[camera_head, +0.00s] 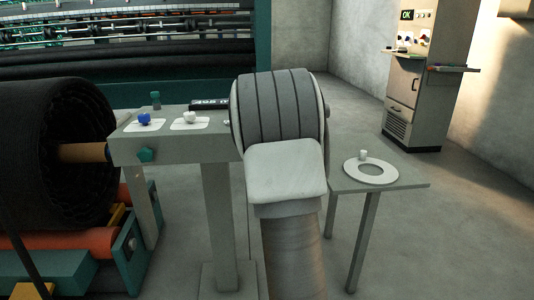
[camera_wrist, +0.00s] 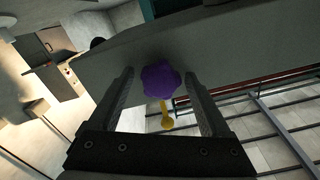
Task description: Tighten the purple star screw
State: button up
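The purple star screw (camera_wrist: 160,80) shows in the wrist view on the face of a grey beam (camera_wrist: 240,50). My gripper (camera_wrist: 159,76) is open, with one finger on each side of the star head. Gaps show between the fingers and the head, so it does not look gripped. In the head view my arm blocks the middle, and neither the purple screw nor my fingers can be seen.
A yellow piece (camera_wrist: 167,118) shows beside the screw. In the head view, a grey bench (camera_head: 180,148) carries a blue knob (camera_head: 144,118) and a white knob (camera_head: 190,117). A green knob (camera_head: 147,155) is on its front. A small table (camera_head: 405,181) stands right, a black roll (camera_head: 40,150) left.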

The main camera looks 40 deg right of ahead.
jog(key=shift+v, duration=1.45)
jog(key=n, duration=1.7)
jog(key=shift+w, duration=0.1)
jog(key=shift+x, duration=1.25)
